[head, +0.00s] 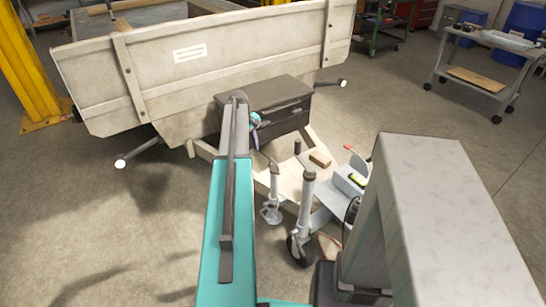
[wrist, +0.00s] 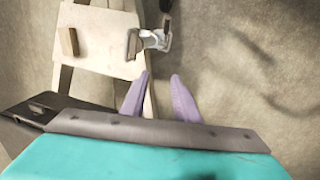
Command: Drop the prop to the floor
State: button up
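The prop appears to be the slim grey post with a flat foot (head: 271,195) at the left side of the trailer's drawbar. I cannot tell whether its foot touches the floor. In the wrist view a silver metal piece (wrist: 148,42) with a dark part above it lies beyond the fingertips; it may be the prop or its clamp. My gripper (wrist: 160,76) has two purple fingers spread apart with nothing between them. In the head view my gripper (head: 256,128) is mostly hidden behind my arm, beside the dark toolbox.
The jockey wheel (head: 301,240) stands right of the post. The dark toolbox (head: 268,92) sits before the trailer's front board (head: 200,62). A wooden block (head: 320,159) lies on the drawbar board. Open floor (head: 120,215) is at the left. A cart (head: 478,75) stands back right.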

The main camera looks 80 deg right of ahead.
notch_tip(320, 180, up, 4)
send_over(274, 161)
jog(key=w+a, duration=0.2)
jog(key=shift+w+m, duration=0.2)
jog(key=shift+m, duration=0.1)
jog(key=shift+f, duration=0.1)
jog(key=f, duration=0.4)
jog(key=s+d+f+p, duration=0.1)
jog(key=f, duration=0.4)
jog(key=s+f, duration=0.1)
jog(key=f, duration=0.3)
jog(key=shift+d+f, duration=0.2)
jog(key=shift+d, duration=0.2)
jog(key=shift+c, duration=0.3)
grip_shut()
